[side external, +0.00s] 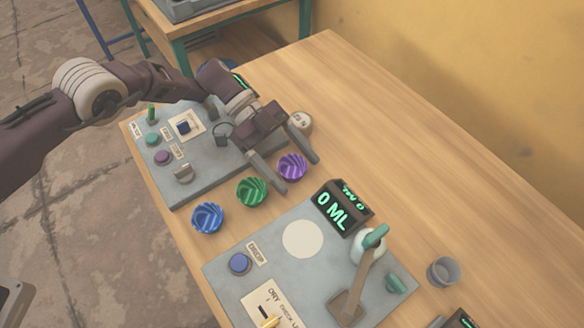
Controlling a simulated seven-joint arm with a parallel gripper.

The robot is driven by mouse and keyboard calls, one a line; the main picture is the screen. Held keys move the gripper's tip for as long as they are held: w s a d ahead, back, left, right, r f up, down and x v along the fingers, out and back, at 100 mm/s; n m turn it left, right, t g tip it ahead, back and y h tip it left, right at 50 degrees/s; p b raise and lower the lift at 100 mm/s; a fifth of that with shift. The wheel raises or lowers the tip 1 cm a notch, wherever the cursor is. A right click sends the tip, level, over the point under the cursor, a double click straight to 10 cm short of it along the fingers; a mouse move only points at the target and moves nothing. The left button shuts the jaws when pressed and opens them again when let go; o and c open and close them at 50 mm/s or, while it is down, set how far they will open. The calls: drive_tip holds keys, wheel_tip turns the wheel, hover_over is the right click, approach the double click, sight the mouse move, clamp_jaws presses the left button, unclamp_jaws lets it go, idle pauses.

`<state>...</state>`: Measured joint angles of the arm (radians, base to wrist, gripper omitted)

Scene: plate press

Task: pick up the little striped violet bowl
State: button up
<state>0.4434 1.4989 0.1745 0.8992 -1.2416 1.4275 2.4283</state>
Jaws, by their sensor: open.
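The little striped violet bowl (292,167) stands on the wooden table, at the right end of a row of three bowls. My gripper (299,175) is open above the table, with one finger to the left of the violet bowl and the other to its upper right. The bowl shows between the two fingertips. I cannot tell from this one view how high the fingers are or whether they touch the bowl. Nothing is held.
A green striped bowl (251,191) and a blue striped bowl (208,218) stand to the left. A grey panel with a "0 ML" display (340,207) and a lever (361,270) is in front. A grey cup (443,271) stands at right.

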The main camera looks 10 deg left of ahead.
drive_tip(key=c, duration=1)
